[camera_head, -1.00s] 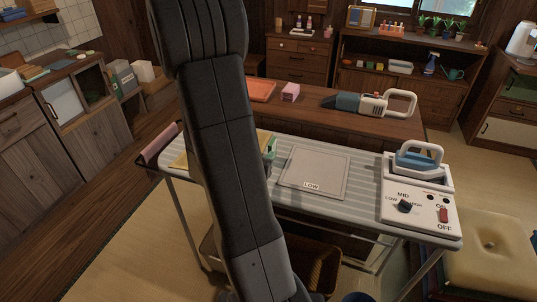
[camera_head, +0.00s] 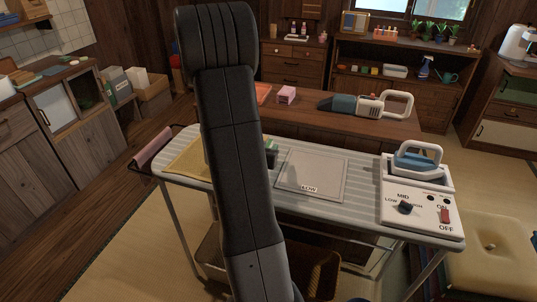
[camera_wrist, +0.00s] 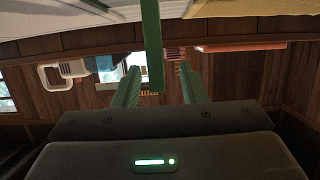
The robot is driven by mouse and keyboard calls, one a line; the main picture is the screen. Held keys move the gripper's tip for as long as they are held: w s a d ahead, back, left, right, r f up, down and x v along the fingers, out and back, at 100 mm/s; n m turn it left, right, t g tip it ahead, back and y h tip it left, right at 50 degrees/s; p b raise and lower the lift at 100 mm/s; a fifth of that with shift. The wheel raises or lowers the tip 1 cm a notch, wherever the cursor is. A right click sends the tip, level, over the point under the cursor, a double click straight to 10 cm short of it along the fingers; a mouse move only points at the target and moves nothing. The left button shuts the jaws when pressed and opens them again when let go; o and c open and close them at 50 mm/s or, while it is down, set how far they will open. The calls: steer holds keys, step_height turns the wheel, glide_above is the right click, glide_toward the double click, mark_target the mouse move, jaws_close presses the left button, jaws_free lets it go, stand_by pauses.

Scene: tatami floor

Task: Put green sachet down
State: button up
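The green sachet (camera_wrist: 152,45) shows edge-on as a narrow green strip in the wrist view, where the scene is upside down. My gripper (camera_wrist: 158,72) is open, with a finger on each side of the strip and a visible gap to both. The strip reaches the pale board surface at the top of that view. In the head view, a small green patch (camera_head: 271,154) shows beside my arm over the ironing board (camera_head: 340,213); my arm hides most of my gripper there.
A grey cloth marked LOW (camera_head: 312,172) lies right of the green patch. A yellow mat (camera_head: 187,160) lies to the left. A blue iron (camera_head: 418,158) stands on the control unit (camera_head: 420,208) at the right end. A wooden table (camera_head: 350,125) is behind.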

steer(key=x, duration=0.3)
steer(key=shift+w+d+f, duration=0.1)
steer(key=shift+w+d, duration=0.1)
jaws_close()
